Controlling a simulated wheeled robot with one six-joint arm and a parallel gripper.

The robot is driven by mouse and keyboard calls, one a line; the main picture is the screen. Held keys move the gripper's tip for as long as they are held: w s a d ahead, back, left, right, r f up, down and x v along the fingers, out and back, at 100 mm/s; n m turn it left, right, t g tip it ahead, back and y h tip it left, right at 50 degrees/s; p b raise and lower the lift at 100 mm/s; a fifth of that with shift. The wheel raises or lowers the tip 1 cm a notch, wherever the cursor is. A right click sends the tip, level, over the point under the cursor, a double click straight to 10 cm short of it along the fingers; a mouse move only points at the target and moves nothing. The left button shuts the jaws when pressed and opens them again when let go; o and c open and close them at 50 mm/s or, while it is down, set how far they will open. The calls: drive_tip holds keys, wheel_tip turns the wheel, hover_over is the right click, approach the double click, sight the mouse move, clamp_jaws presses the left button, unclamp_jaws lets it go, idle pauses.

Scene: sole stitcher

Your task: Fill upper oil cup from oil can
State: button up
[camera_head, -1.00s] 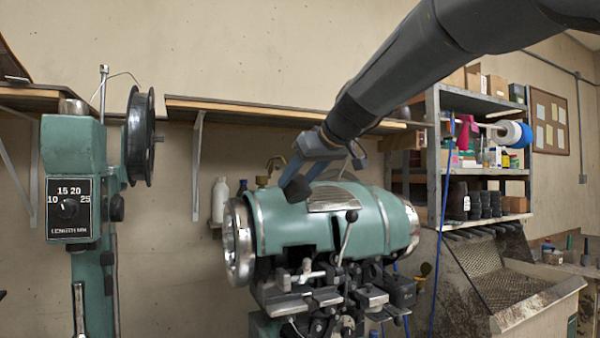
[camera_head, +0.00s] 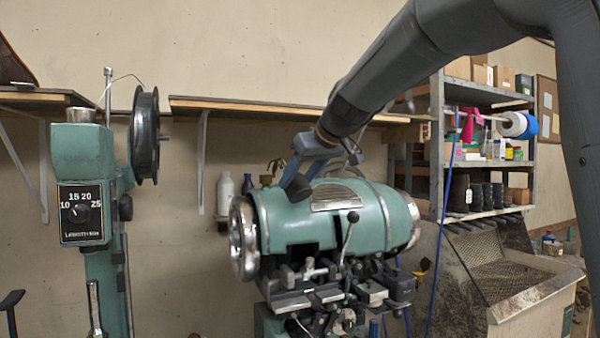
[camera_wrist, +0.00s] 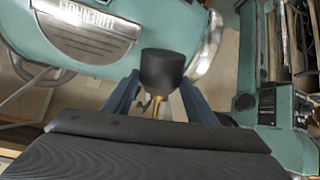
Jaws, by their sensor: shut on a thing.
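My gripper (camera_head: 297,176) hangs over the left part of the green drum-shaped machine head (camera_head: 365,222), coming in from the upper right. In the wrist view my gripper (camera_wrist: 158,98) has its blue fingers closed on a dark cylinder (camera_wrist: 162,68) with a brass-coloured stem. I cannot tell for sure whether this is the oil can. In the head view the cylinder (camera_head: 298,190) looks close to the machine's top; contact cannot be made out. A small brass-coloured fitting (camera_head: 275,167) shows just left of the gripper, possibly an oil cup. Which cup is the upper one cannot be told.
A green column with a dial panel (camera_head: 82,213) and a black spool (camera_head: 145,135) stands at the left. A white bottle (camera_head: 225,194) is behind the machine. A wall shelf (camera_head: 250,108) runs behind my arm. A loaded rack (camera_head: 437,150) and a metal hopper (camera_head: 520,275) stand right.

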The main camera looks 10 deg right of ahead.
drive_tip(key=shift+w+a+r+g+p, duration=0.15)
drive_tip(key=shift+w+a+g+p, duration=0.2)
drive_tip(key=shift+p, duration=1.2)
drive_tip(key=shift+s+d+f+b, duration=0.15)
drive_tip(key=shift+d+f+b, duration=0.05)
drive_tip(key=shift+b, duration=0.8)
drive_tip(key=shift+d+b, duration=0.1)
drive_tip(key=shift+b, duration=0.35)
drive_tip(key=shift+s+d+f+t+b, duration=0.1)
drive_tip(key=shift+s+t+b, duration=0.1)
drive_tip(key=shift+t+b, duration=0.4)
drive_tip(key=shift+s+b, duration=0.15)
drive_tip(key=shift+b, duration=0.6)
drive_tip(key=shift+s, duration=0.1)
